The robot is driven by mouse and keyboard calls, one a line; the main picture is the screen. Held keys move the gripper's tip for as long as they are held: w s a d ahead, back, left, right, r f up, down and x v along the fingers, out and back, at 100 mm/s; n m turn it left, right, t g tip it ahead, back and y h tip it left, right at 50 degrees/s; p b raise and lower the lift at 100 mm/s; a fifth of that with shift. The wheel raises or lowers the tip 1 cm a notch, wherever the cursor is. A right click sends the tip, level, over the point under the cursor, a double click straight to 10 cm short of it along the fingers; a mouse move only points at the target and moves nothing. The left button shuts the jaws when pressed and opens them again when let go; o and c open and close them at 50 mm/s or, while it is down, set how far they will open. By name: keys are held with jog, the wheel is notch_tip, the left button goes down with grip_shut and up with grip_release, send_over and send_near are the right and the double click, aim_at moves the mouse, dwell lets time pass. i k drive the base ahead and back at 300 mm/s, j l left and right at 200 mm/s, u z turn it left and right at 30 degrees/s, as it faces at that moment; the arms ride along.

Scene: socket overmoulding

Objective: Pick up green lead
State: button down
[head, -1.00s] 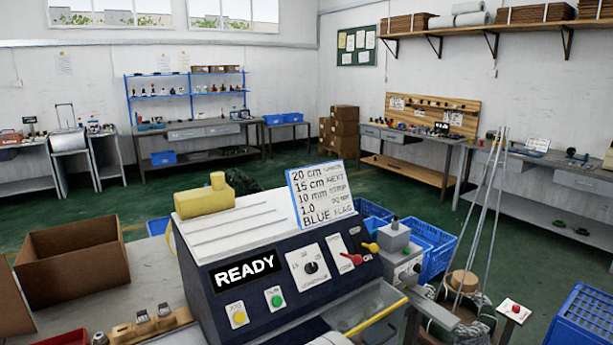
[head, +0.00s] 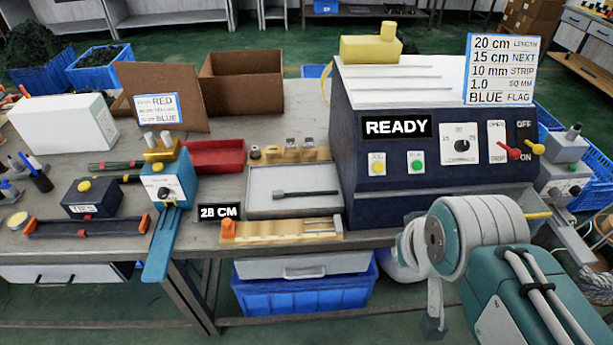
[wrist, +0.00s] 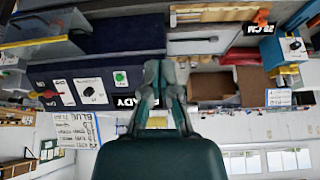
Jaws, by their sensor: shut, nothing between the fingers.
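No lead shows a clearly green colour in the head view. A dark grey-green piece with a thicker end (head: 304,194) lies in a shallow grey tray (head: 262,210) left of the machine; it may be the lead. It also shows in the upside-down wrist view (wrist: 195,39). A dark green rod with a brighter green part (head: 115,165) lies farther left on the bench. My gripper (wrist: 160,68) is shut and empty in the wrist view, in front of the machine and apart from the tray. In the head view my arm is at lower right and the fingertips cannot be made out.
The dark machine reading READY (head: 430,165) stands right of the tray. A wooden fixture (head: 285,230) and a 28 CM display (head: 219,212) are at the front edge. A blue device (head: 168,185), a red bin (head: 215,157) and cardboard boxes (head: 240,82) stand left and behind.

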aim_at(276, 193)
jog(key=i+j, duration=0.3)
jog(key=j, duration=0.15)
jog(key=i+j, duration=0.3)
jog(key=j, duration=0.2)
jog(key=u, duration=0.05)
